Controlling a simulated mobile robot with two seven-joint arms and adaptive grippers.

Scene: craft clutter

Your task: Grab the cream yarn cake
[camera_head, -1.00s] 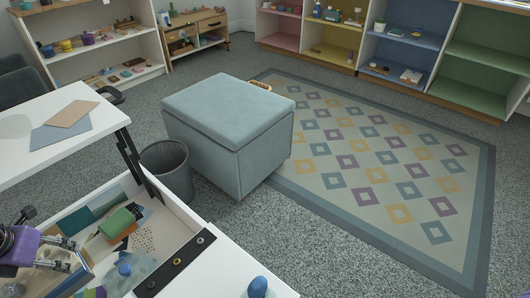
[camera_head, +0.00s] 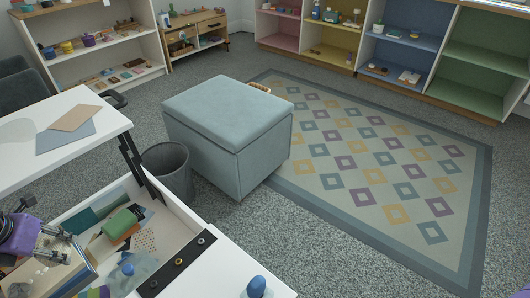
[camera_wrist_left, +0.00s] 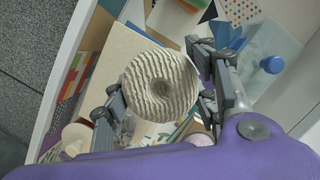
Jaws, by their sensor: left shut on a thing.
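The cream yarn cake (camera_wrist_left: 160,88) is a ribbed, ring-shaped bundle with a hollow in its middle. In the left wrist view it sits between the two grey fingers of my left gripper (camera_wrist_left: 160,100), which is shut on it. Drawer contents show behind and around it. In the head view my left gripper (camera_head: 58,245) is at the lower left, over the open drawer (camera_head: 182,232); I cannot make out the yarn cake there.
The drawer holds a green block (camera_head: 120,223), a blue-capped bottle (camera_head: 128,268), papers and cards. A white table (camera_head: 20,150) stands beyond it at left. A grey bin (camera_head: 168,175) and a blue-grey ottoman (camera_head: 230,130) stand past the drawer's far side.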

